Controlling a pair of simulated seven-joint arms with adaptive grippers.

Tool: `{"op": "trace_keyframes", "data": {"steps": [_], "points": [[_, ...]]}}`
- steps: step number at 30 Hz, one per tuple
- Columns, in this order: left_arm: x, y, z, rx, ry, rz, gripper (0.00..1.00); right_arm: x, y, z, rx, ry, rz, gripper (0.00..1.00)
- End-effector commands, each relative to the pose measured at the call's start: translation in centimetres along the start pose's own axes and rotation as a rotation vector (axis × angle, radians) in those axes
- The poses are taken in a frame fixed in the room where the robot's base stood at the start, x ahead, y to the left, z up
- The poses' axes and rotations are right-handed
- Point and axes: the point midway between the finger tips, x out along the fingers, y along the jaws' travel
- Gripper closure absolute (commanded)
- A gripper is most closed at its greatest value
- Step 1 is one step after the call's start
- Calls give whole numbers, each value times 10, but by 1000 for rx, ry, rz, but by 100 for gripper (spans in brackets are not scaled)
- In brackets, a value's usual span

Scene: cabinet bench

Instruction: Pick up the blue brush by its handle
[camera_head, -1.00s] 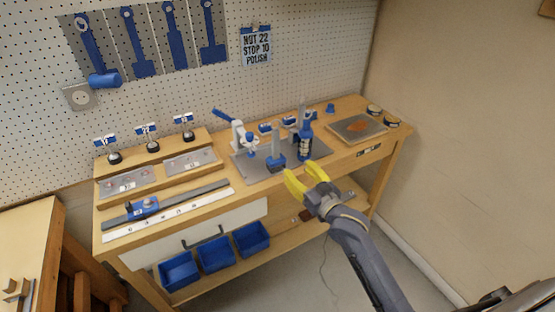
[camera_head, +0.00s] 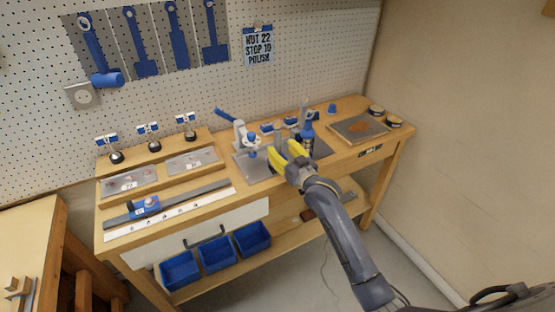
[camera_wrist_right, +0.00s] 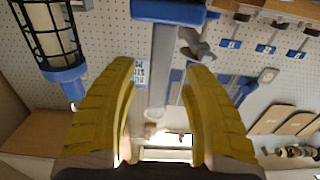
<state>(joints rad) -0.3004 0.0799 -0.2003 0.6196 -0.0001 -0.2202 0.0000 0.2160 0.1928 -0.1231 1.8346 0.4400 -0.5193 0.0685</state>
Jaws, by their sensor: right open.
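The blue brush stands upright on the grey mat (camera_head: 246,172), with its grey handle (camera_head: 278,139) pointing up. In the right wrist view, its blue head (camera_wrist_right: 170,11) is at the top and the grey handle (camera_wrist_right: 162,62) runs down between the fingers. My right gripper (camera_head: 281,150) has yellow fingers, spread open on either side of the handle. I see no clear contact. In the head view the gripper hides the brush's lower part. It also shows in the right wrist view (camera_wrist_right: 163,82). My left gripper is not in view.
A blue bottle-like thing with a dark cage (camera_head: 307,134) stands close right of the gripper; it looms left in the wrist view (camera_wrist_right: 50,35). A grey-and-blue clamp device (camera_head: 243,138) stands to the left. A tray (camera_head: 357,128) lies right. Blue bins (camera_head: 217,253) sit below.

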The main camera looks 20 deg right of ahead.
Motion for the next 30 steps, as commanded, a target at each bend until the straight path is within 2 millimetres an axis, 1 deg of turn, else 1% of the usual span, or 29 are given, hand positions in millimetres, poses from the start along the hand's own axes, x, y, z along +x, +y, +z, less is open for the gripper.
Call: {"op": "trace_keyframes", "data": {"steps": [1,3,7,11,18,30], "points": [[0,0,0,0,1,0,56,8,0,-2,1,1,0,51],[0,0,-1,0,1,0,56,15,0,-1,0,-1,0,51],[0,0,-1,0,1,0,56,26,0,-1,1,-1,0,51],[0,0,-1,-1,1,0,56,30,0,-1,1,0,0,51],[0,0,-1,-1,2,0,56,30,0,-1,1,0,0,50],[0,0,-1,-1,2,0,56,30,0,-1,0,0,0,96]]}}
